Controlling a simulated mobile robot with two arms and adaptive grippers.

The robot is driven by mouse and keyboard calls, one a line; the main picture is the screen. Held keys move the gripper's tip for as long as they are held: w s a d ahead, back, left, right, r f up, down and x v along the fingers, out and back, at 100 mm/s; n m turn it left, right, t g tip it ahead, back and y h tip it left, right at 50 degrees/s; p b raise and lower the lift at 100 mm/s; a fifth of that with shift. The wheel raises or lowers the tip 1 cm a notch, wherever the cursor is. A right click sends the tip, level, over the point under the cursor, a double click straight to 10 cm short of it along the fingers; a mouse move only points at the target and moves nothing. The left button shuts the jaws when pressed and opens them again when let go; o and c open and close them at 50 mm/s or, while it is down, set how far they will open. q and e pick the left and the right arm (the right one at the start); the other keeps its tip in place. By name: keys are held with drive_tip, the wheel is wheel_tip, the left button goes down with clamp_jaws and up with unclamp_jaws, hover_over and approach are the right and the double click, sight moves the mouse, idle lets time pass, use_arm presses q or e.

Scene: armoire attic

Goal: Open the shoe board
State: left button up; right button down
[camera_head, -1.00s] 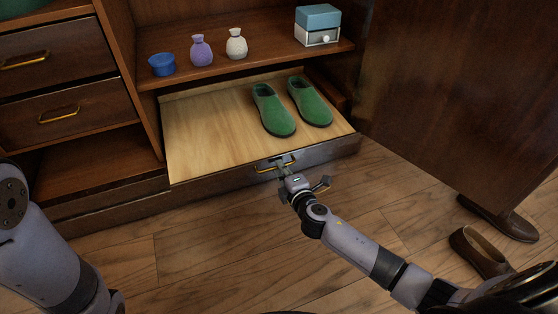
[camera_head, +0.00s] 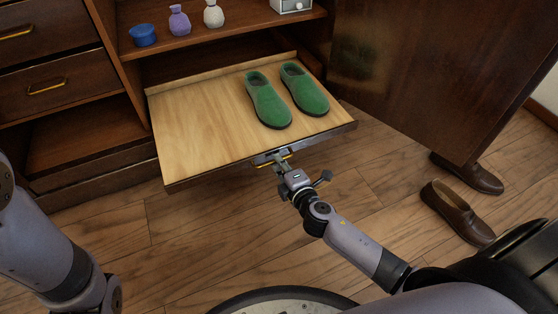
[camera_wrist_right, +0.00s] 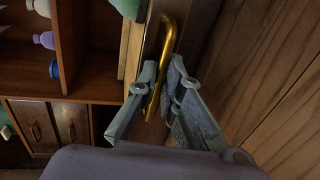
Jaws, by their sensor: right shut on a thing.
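The shoe board (camera_head: 195,125) is a light wooden pull-out shelf with a dark front edge, standing out from the bottom of the armoire. A pair of green shoes (camera_head: 268,102) rests on it, toward its right side. My right gripper (camera_head: 278,160) is at the middle of the board's front, shut on its gold handle (camera_wrist_right: 169,40). In the right wrist view the fingers of the gripper (camera_wrist_right: 164,90) close around one end of the handle. My left arm shows at the left edge of the head view; its gripper is out of the frame.
An open armoire door (camera_head: 425,75) stands at the right. Brown shoes (camera_head: 458,212) lie on the floor near it. A shelf above holds a blue bowl (camera_head: 142,36), a purple vase (camera_head: 179,20) and a white vase (camera_head: 213,14). Closed drawers (camera_head: 45,85) are at the left.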

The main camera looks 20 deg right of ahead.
drive_tip(key=c, duration=1.9)
unclamp_jaws()
drive_tip(key=shift+o, duration=0.9)
drive_tip(key=v, duration=1.2)
